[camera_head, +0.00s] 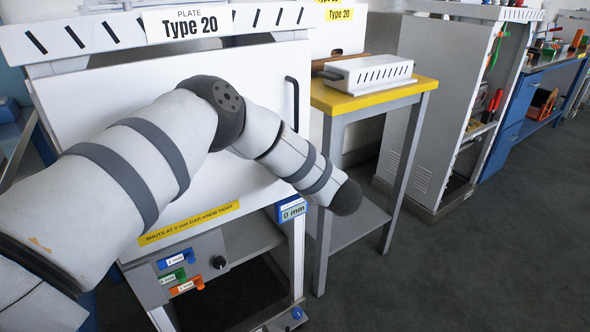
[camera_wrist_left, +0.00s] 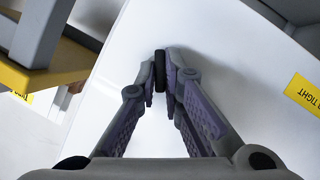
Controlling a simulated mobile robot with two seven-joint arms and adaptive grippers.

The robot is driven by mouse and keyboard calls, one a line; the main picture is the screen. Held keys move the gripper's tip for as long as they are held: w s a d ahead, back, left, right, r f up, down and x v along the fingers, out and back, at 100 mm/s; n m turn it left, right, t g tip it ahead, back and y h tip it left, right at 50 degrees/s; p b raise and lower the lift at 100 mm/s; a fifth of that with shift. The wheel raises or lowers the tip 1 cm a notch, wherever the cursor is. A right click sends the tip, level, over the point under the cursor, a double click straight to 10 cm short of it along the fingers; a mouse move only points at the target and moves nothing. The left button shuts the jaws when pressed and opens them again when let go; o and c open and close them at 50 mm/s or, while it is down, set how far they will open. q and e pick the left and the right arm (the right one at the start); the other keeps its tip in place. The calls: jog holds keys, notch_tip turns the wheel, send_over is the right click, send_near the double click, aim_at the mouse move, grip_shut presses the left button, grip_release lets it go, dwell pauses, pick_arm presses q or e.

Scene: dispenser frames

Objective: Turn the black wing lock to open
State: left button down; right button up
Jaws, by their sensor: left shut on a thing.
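In the left wrist view, a small black wing lock (camera_wrist_left: 160,71) stands out from the white door (camera_wrist_left: 225,50). My left gripper (camera_wrist_left: 165,80) is shut on it, with a finger on either side. The wing lock looks upright in that picture. In the head view, the same white door (camera_head: 85,110) belongs to the cabinet marked Type 20. My left arm crosses in front of it, and the left gripper and wing lock are hidden there. A long black bar handle (camera_head: 293,103) sits free near the door's right edge. My right gripper is not in view.
A yellow label (camera_head: 190,223) is on the door's lower part. Below are a black round knob (camera_head: 219,262) and coloured tags. A blue gauge block (camera_head: 292,209) reads 0 mm. A yellow-topped table (camera_head: 375,95) stands close on the right; open floor lies beyond.

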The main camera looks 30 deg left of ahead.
pick_arm(q)
jog(key=shift+w+d+m+g+y+b, duration=0.2)
jog(key=shift+m+g+b, duration=0.3)
jog(key=shift+m, duration=0.45)
jog(key=shift+w+a+m+g+y+b, duration=0.1)
jog(key=shift+m+g+y+b, duration=0.2)
jog(key=shift+m+g, duration=0.55)
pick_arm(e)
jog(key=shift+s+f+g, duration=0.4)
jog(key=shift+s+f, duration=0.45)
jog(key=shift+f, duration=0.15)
pick_arm(q)
jog(key=c, duration=1.7)
grip_release()
jog(key=shift+s, duration=0.1)
jog(key=v, duration=1.2)
jog(key=shift+r, duration=0.1)
